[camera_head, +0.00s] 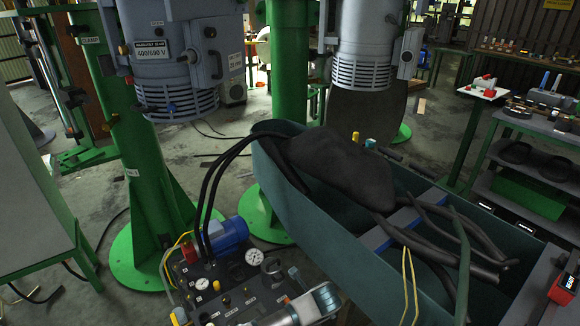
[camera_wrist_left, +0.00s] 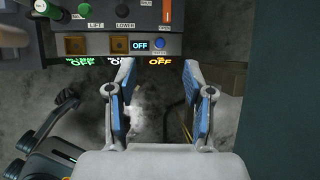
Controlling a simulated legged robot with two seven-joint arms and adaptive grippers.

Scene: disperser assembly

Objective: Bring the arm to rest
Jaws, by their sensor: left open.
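My left gripper (camera_wrist_left: 158,78) shows in the left wrist view. Its two blue-padded fingers are spread apart, with nothing between them. Beyond the fingertips is a grey control panel (camera_wrist_left: 115,45) with a lit "OFF" display (camera_wrist_left: 143,44), LIFT and LOWER labels, a green knob (camera_wrist_left: 46,9) and a red-orange switch (camera_wrist_left: 167,12). The fingertips lie just below the panel's lower edge in the picture; whether they touch it I cannot tell. In the head view neither gripper can be made out; a light grey arm link (camera_head: 308,308) shows at the bottom. My right gripper is in neither view.
In the head view a long green bin (camera_head: 300,200) holds a black bag (camera_head: 335,165) and dark hoses. A gauge panel (camera_head: 228,290) with a blue motor (camera_head: 225,235) stands left of it. Green columns (camera_head: 160,200) carry large grey motors (camera_head: 175,60). A shelf unit (camera_head: 520,165) stands at right.

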